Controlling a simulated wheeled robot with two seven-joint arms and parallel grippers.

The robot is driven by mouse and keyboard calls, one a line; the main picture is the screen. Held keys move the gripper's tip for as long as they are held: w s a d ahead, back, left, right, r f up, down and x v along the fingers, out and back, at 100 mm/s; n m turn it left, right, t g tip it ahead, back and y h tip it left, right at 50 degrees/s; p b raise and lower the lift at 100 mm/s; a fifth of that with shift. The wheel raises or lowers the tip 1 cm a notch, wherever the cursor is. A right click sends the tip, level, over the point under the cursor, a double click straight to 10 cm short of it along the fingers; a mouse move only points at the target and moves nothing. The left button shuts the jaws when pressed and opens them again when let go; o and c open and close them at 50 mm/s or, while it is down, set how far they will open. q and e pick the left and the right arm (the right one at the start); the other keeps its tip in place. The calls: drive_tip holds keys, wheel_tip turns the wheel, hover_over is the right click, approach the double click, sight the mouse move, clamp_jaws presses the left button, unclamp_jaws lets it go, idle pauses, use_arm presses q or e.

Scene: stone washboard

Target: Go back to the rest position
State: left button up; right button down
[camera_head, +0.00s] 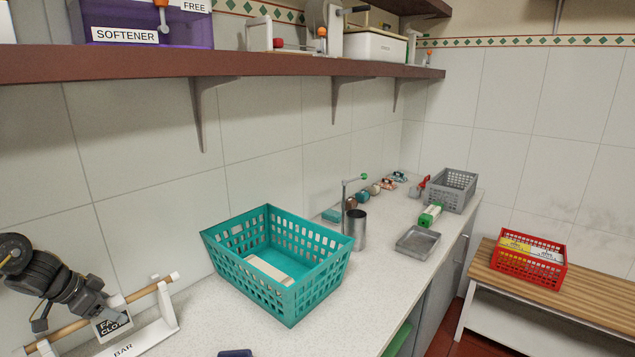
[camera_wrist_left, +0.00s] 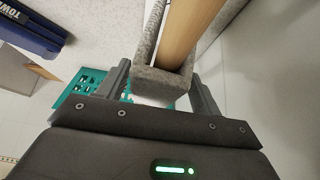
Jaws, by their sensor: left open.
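My left gripper (camera_head: 72,312) is at the far left of the head view, over a wooden rod (camera_head: 152,288) on a white stand marked BAR (camera_head: 160,322). A dark label reading "FA… CLO…" (camera_head: 112,324) hangs at the rod beside the gripper. In the left wrist view the gripper (camera_wrist_left: 162,85) is open, with a finger on each side of a grey speckled U-shaped piece (camera_wrist_left: 160,83) around the rod (camera_wrist_left: 190,30). I cannot tell whether the fingers touch it. My right gripper is not in view.
A teal basket (camera_head: 300,297) holding a pale block stands right of the bar on the counter. Beyond are a metal cup (camera_head: 355,230), a grey tray (camera_head: 417,242) and a grey crate (camera_head: 452,190). A shelf (camera_head: 240,62) overhangs. A red basket (camera_head: 528,268) sits on a bench.

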use_arm(q)
drive_tip(key=shift+f, duration=0.25)
drive_tip(key=b+v, duration=0.2)
drive_tip(key=v, duration=0.9)
drive_tip(key=shift+w+d+r, duration=0.1)
drive_tip(key=p+x, duration=0.2)
drive_tip(key=x, duration=0.8)
drive_tip(key=shift+f, duration=0.25)
wheel_tip(320, 180, up, 9)
drive_tip(key=p, duration=0.3)
drive_tip(key=shift+w, duration=0.1)
drive_tip(key=shift+s+d+r+p, duration=0.15)
drive_tip(key=shift+d+r+p, duration=0.15)
drive_tip(key=shift+d+p, duration=0.45)
drive_tip(key=shift+s+d+r+p, duration=0.1)
drive_tip(key=shift+d+r+p, duration=0.3)
drive_tip(key=shift+d, duration=0.6)
drive_tip(key=shift+s+d+r+p, duration=0.15)
drive_tip(key=shift+d+r+p, duration=0.05)
drive_tip(key=shift+d+p, duration=0.55)
drive_tip(key=shift+d, duration=0.15)
